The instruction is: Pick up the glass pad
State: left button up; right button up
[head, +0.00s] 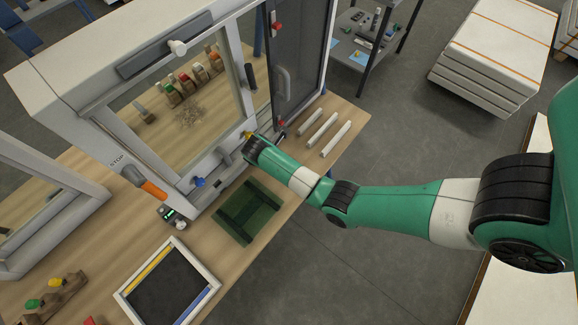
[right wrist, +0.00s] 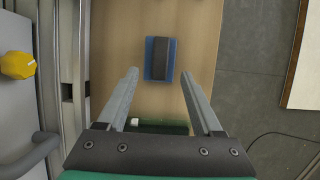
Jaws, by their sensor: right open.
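What I take as the glass pad (right wrist: 160,58) is a small blue pad with a dark grey block or strip across its middle. It lies flat on the wooden table in the right wrist view, and I cannot make it out in the head view, where my right arm crosses the table. My right gripper (right wrist: 158,75) is open and empty, its two fingers spread above the table. The pad shows between and beyond the fingertips, apart from them. In the head view this gripper (head: 247,136) is at the cabinet front. My left gripper is not in view.
The white cabinet (head: 75,95) stands close beside my right gripper; its yellow knob (right wrist: 17,65) shows at left. A dark green slatted tray (head: 247,210) lies on the table below my arm. A framed black tray (head: 167,285) and three white bars (head: 323,131) lie further off.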

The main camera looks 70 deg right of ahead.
jog(key=shift+d+f, duration=0.2)
jog(key=shift+f, duration=0.3)
jog(key=b+x, duration=0.2)
jog(key=x, duration=0.3)
jog(key=shift+s+d, duration=0.15)
grip_shut()
